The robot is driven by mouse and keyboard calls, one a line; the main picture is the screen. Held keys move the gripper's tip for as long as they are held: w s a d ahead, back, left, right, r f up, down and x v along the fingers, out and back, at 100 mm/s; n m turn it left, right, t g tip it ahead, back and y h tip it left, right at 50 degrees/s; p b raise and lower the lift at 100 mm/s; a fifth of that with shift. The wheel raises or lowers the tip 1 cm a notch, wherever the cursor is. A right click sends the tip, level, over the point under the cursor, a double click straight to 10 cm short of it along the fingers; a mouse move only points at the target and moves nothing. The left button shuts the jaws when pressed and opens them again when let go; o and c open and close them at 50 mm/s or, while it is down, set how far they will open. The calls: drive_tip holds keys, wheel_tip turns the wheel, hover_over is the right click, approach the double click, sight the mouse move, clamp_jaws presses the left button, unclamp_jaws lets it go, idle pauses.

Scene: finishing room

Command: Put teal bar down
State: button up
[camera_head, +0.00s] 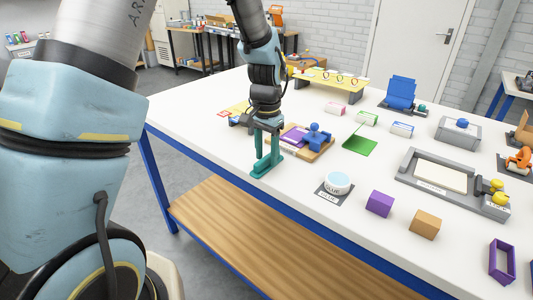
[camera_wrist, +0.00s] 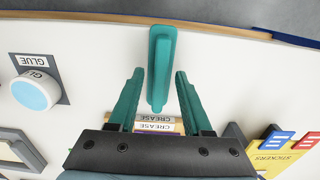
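The teal bar (camera_head: 264,170) lies on the white table top near its front edge. In the wrist view the bar (camera_wrist: 161,65) runs lengthwise between my two teal fingers. My gripper (camera_head: 267,150) points down over the bar, with a finger on either side of it. In the wrist view my gripper (camera_wrist: 160,76) is open, and a narrow gap shows between each fingertip and the bar. The fingers and the bar have much the same colour, so their edges partly merge in the head view.
A wooden board (camera_head: 318,153) with a purple piece and a blue knob stands close behind the bar. A glue pot (camera_head: 338,182) is to the right, with a purple block (camera_head: 380,204) and an orange block (camera_head: 425,224) beyond. The sticker sheet (camera_wrist: 283,151) shows at right in the wrist view.

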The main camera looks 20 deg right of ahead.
sight(267, 157)
wheel_tip(267, 157, up, 12)
drive_tip(key=b, duration=0.2)
drive_tip(key=shift+r, duration=0.15)
drive_tip(key=s+a+f+n, duration=0.1)
drive_tip(key=a+f+n, duration=0.1)
drive_tip(key=a, duration=0.8)
drive_tip(key=s+a+f+n+t, duration=0.1)
drive_tip(key=a+n, duration=0.4)
drive_tip(key=a, duration=0.5)
drive_tip(key=s+a+f+n, duration=0.2)
drive_tip(key=a+f+n, duration=0.2)
drive_tip(key=a, duration=0.6)
drive_tip(key=shift+t, duration=0.3)
drive_tip(key=shift+w, duration=0.1)
